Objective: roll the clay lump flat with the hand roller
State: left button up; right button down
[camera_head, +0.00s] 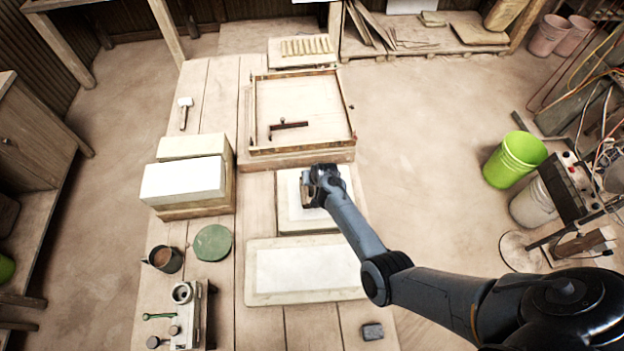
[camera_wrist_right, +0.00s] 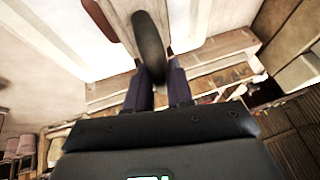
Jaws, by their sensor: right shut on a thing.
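My right gripper (camera_head: 318,182) is over a pale board (camera_head: 287,222) in the middle of the table. It also shows in the wrist view (camera_wrist_right: 160,84), where its fingers are shut on a tool with a dark, rounded handle (camera_wrist_right: 148,45), which seems to be the hand roller. Reddish-brown and pale parts of the tool show beside the handle. A whitish sheet or slab lies on the board under the gripper; I cannot tell whether it is the clay lump, or whether the tool touches it. My left gripper is not in view.
A wooden frame tray (camera_head: 300,95) holding a reddish-brown tool (camera_head: 288,125) stands behind the board. A second pale board (camera_head: 305,270) lies in front. White blocks (camera_head: 183,181) stand at left, near a green disc (camera_head: 212,242). A dark grey block (camera_head: 372,331) sits near the front right.

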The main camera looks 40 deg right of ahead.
jog(key=shift+s+d+f+p, duration=0.15)
jog(key=shift+s+d+p, duration=0.3)
jog(key=shift+s+d, duration=0.55)
jog(key=shift+w+d, duration=0.1)
jog(key=shift+d, duration=0.15)
jog(key=shift+s+d+f, duration=0.15)
jog(key=shift+s, duration=0.05)
jog(key=shift+w+a, duration=0.3)
jog(key=shift+a, duration=0.15)
jog(key=shift+p, duration=0.3)
